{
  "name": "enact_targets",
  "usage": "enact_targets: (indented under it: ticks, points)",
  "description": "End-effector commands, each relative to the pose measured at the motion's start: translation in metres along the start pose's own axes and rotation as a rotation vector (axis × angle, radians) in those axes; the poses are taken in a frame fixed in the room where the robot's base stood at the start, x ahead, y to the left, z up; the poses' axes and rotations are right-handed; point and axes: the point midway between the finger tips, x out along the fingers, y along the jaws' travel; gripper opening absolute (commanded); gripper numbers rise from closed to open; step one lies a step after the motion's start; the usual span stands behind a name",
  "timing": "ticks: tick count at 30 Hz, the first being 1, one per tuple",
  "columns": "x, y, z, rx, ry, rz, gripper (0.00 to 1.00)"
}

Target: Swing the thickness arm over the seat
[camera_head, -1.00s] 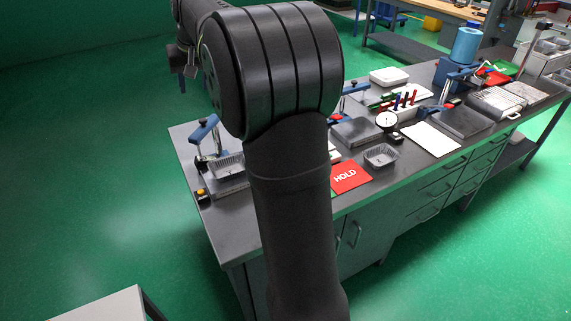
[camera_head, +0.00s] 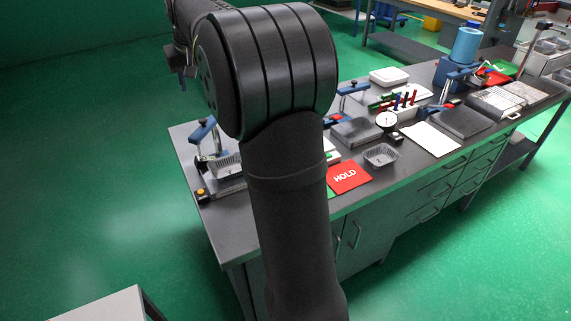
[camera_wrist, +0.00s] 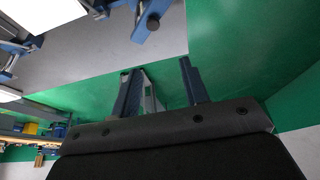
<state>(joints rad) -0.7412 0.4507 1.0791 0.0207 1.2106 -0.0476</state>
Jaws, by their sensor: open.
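Several blue lever arms stand on the bench in the head view, and I cannot tell for sure which is the thickness arm. One blue arm with a dark knob (camera_head: 203,131) stands raised at the left end, beside a foil tray (camera_head: 225,167) on its seat. Another blue arm (camera_head: 353,88) stands mid-bench behind a grey plate (camera_head: 357,131). A dial gauge (camera_head: 386,120) is right of that plate. My gripper (camera_wrist: 158,68) is open and empty in the wrist view, apart from the bench. A blue part with a dark knob (camera_wrist: 153,22) shows at that view's top.
The bench (camera_head: 235,225) also holds a red HOLD card (camera_head: 347,177), a second foil tray (camera_head: 380,155), a white sheet (camera_head: 431,138) and a blue roll (camera_head: 466,45). My arm covers part of the bench. Green floor is free at left.

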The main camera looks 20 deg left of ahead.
Motion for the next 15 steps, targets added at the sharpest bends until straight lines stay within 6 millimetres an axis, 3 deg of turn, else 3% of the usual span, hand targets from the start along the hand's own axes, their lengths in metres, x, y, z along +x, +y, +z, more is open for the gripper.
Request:
enact_targets:
  ticks: [2,15]
  points:
    - [-0.017,0.000,-0.001,0.000,0.003,0.000,0.41]
    - [0.073,0.000,0.001,0.000,-0.004,-0.001,0.41]
